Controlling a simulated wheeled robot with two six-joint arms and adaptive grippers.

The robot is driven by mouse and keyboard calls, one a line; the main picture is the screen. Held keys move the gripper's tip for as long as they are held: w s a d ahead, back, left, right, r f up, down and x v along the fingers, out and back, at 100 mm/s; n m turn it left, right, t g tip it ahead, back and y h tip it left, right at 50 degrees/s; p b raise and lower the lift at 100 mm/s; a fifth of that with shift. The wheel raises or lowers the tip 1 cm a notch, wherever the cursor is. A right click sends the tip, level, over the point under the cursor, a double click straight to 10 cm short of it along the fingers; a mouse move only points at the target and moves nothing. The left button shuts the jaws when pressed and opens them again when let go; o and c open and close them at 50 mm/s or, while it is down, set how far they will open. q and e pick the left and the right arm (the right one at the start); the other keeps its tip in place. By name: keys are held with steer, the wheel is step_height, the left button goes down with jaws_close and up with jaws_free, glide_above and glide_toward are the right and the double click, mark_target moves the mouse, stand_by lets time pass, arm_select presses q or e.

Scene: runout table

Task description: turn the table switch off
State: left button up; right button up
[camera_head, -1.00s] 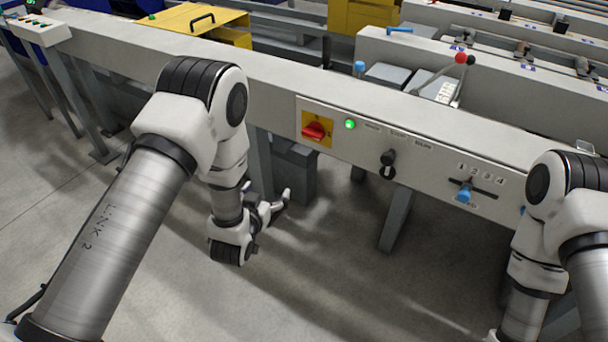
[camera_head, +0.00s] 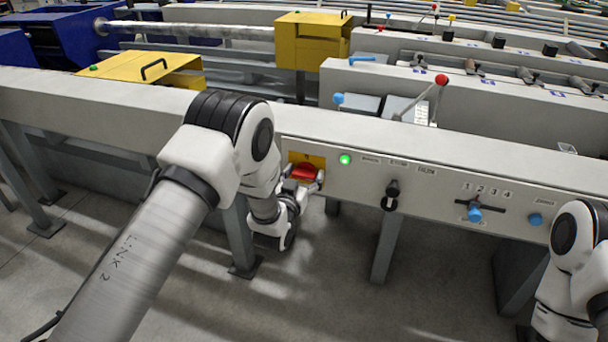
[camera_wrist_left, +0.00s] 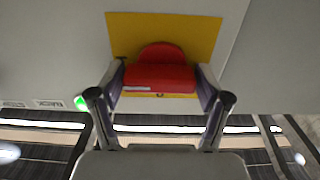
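The table switch is a red rotary knob (camera_head: 304,172) on a yellow plate (camera_head: 318,160) on the front of the grey table. A lit green lamp (camera_head: 345,159) is just right of it. My left gripper (camera_head: 305,184) is at the switch. In the left wrist view, its two fingers (camera_wrist_left: 160,84) stand open on either side of the red knob (camera_wrist_left: 160,72), close to its ends; I cannot tell whether they touch it. The yellow plate (camera_wrist_left: 205,35) shows behind, and the green lamp (camera_wrist_left: 81,102) is at left. My right gripper is out of view; only part of that arm shows.
Right of the switch, the panel carries a black knob (camera_head: 391,195), a blue-tipped slider (camera_head: 474,213) and a blue button (camera_head: 535,219). A red-ball lever (camera_head: 441,80) stands above the tabletop. Yellow boxes (camera_head: 312,40) are behind. The floor in front has table legs.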

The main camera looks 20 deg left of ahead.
arm_select(q)
steer(key=c, duration=0.5)
steer(key=shift+n, duration=0.4)
steer(key=n, duration=0.2)
steer(key=shift+n+p, duration=0.3)
steer(key=shift+p, duration=0.1)
steer(key=n, duration=0.4)
steer(key=shift+a+n+p, duration=0.1)
steer(key=shift+n+p, duration=0.2)
steer(key=shift+p, duration=0.1)
steer(key=n+p, duration=0.1)
steer(key=n, duration=0.4)
steer(key=shift+a, duration=0.1)
steer(key=n, duration=0.5)
steer(key=shift+f+p, duration=0.1)
steer(key=shift+p, duration=0.25)
